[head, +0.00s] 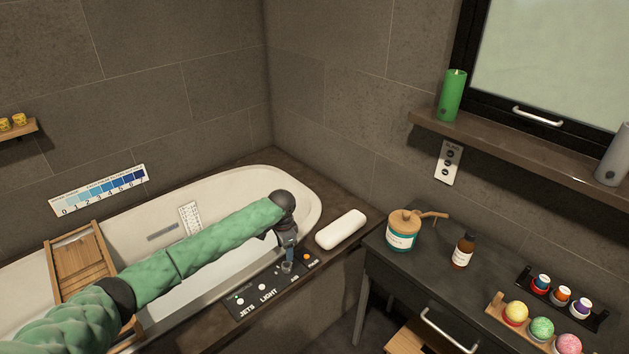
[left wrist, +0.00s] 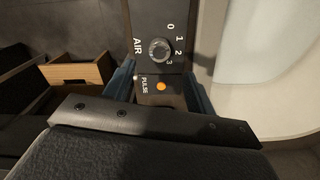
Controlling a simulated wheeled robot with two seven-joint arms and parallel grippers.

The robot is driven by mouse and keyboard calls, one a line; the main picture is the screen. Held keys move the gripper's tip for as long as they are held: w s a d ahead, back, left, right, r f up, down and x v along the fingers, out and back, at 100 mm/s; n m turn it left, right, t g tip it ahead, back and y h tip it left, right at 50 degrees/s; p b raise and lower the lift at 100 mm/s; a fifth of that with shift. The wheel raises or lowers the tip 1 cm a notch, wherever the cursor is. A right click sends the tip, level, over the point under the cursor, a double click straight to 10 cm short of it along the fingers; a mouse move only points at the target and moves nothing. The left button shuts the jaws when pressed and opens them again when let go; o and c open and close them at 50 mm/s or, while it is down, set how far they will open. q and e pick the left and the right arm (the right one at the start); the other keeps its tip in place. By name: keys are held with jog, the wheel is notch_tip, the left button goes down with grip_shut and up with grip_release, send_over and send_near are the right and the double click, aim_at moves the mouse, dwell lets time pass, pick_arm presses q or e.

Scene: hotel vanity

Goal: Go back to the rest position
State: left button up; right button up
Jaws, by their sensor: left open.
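My left arm, in a green padded sleeve, reaches in from the left over the bathtub (head: 300,190) in the head view. My left gripper (head: 287,266) points down at the black control panel (head: 250,301) on the tub's front ledge. In the left wrist view, its fingers (left wrist: 160,88) are apart on either side of the panel end. The AIR knob (left wrist: 159,49) and the orange PULSE button (left wrist: 161,86) show between and beyond them. Nothing is seen held. Whether the fingertips touch the panel cannot be told. My right gripper is not in view.
A white bath pillow (head: 341,229) lies on the ledge right of my gripper. The dark vanity (head: 405,280) holds a jar (head: 402,233), a brown bottle (head: 463,251) and a tray of bath bombs (head: 495,310). A wooden caddy (head: 80,265) spans the tub at left.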

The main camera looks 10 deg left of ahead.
pick_arm(q)
jog(key=shift+w+a+n, duration=0.15)
jog(key=shift+a+n, duration=0.15)
jog(key=shift+n, duration=0.1)
jog(key=w+d+r+t+y, duration=0.1)
jog(key=d+r+t, duration=0.15)
jog(key=r, duration=0.45)
jog(key=w+d+r+t, duration=0.1)
jog(key=d+r+t, duration=0.15)
jog(key=r, duration=0.55)
jog(key=s+d+r+n+t+h, duration=0.1)
jog(key=s+d+r+n+t, duration=0.1)
jog(key=s+d+r, duration=0.5)
jog(key=s+a+f+n+g, duration=0.1)
jog(key=s+f+n+g, duration=0.1)
jog(key=s+f, duration=0.6)
jog(key=s+a+f+n+g, duration=0.1)
jog(key=s+f, duration=0.7)
jog(key=s, duration=1.4)
jog(key=s+a+f+n+g+h, duration=0.1)
jog(key=s+a+f+n+g, duration=0.1)
jog(key=s+f, duration=0.7)
jog(key=s, duration=0.6)
jog(key=shift+n+g, duration=0.3)
